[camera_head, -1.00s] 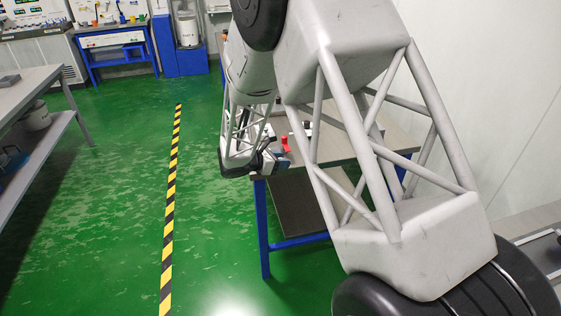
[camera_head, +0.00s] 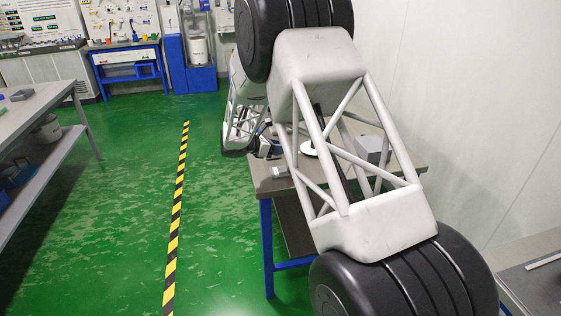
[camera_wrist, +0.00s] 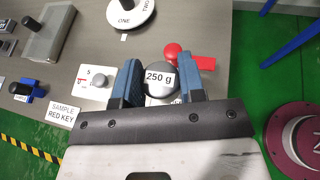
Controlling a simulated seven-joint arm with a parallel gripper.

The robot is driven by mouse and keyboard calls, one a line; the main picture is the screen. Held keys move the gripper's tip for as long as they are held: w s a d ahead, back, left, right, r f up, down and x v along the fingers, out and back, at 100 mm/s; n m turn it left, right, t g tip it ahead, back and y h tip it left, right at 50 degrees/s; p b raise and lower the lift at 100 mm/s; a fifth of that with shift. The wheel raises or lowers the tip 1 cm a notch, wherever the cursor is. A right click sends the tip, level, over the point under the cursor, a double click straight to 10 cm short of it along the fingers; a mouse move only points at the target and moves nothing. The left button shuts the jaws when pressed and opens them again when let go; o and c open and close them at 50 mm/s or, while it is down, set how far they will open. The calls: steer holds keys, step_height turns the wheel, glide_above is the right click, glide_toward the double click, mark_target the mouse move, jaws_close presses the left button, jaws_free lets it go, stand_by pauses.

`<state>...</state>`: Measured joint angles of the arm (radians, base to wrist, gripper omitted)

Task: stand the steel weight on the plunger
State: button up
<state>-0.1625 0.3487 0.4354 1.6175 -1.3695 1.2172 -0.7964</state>
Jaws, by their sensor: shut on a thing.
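In the wrist view my gripper (camera_wrist: 160,82) is shut on a round grey steel weight (camera_wrist: 160,76) marked "250 g", with a blue-padded finger on each side. The weight is over the bench; I cannot tell whether it touches the top. In the head view my gripper (camera_head: 266,147) is small and partly hidden by my arm, at the bench's left edge. I cannot identify the plunger for certain; a grey block with a black knob (camera_wrist: 52,34) stands at the upper left of the wrist view.
A red key (camera_wrist: 196,61) lies just beyond the weight. A white disc marked "ONE" and "TWO" (camera_wrist: 130,12), a white card with a small grey dome (camera_wrist: 96,88), a "SAMPLE RED KEY" label (camera_wrist: 63,114) and a blue piece (camera_wrist: 38,94) are on the bench (camera_head: 276,187).

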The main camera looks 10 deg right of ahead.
steer(key=w+r, duration=0.3)
steer(key=w, duration=0.9)
steer(key=shift+w+d, duration=0.25)
steer(key=shift+d, duration=0.15)
steer(key=shift+f, duration=3.3)
steer(key=shift+f, duration=0.35)
